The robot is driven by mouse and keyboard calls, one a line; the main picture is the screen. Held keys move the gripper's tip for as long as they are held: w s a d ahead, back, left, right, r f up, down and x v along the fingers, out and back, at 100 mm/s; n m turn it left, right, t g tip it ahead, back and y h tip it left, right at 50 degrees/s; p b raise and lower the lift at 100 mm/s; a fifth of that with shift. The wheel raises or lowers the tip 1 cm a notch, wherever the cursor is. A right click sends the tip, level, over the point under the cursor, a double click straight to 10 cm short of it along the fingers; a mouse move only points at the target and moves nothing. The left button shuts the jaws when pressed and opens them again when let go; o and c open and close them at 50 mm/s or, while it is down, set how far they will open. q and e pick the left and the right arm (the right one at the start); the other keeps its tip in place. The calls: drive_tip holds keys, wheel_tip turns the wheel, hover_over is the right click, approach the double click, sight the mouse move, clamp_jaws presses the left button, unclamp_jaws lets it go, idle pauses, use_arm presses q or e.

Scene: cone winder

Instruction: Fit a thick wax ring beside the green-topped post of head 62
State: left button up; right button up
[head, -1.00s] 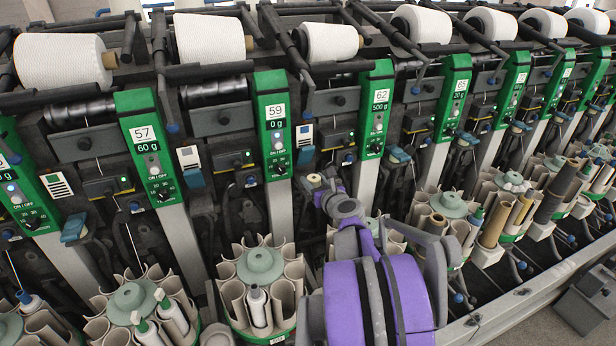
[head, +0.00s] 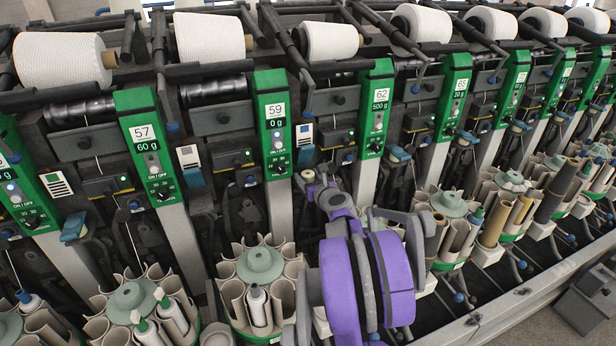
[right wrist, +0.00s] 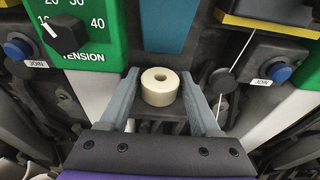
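The green panel of head 62 (head: 380,108) stands right of the middle in the head view. My right gripper (head: 311,181) is left of and below it, near the foot of head 59's panel. In the right wrist view, my right gripper (right wrist: 160,88) has its two grey fingers on either side of a thick cream wax ring (right wrist: 160,92). The ring is level, its hole facing up, and looks gripped near the fingertips. A teal block (right wrist: 168,25) is behind the ring. My left gripper is not in view.
Head 59's panel (head: 274,122) is just left of the gripper. A yellow-edged box (right wrist: 265,22) and a blue join button (right wrist: 278,70) are to the right in the wrist view. A round bobbin magazine (head: 262,264) stands below; my purple arm hides the area to its right.

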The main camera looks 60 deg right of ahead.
drive_tip(key=shift+o, duration=0.9)
drive_tip(key=shift+r, duration=0.25)
drive_tip(key=v, duration=1.2)
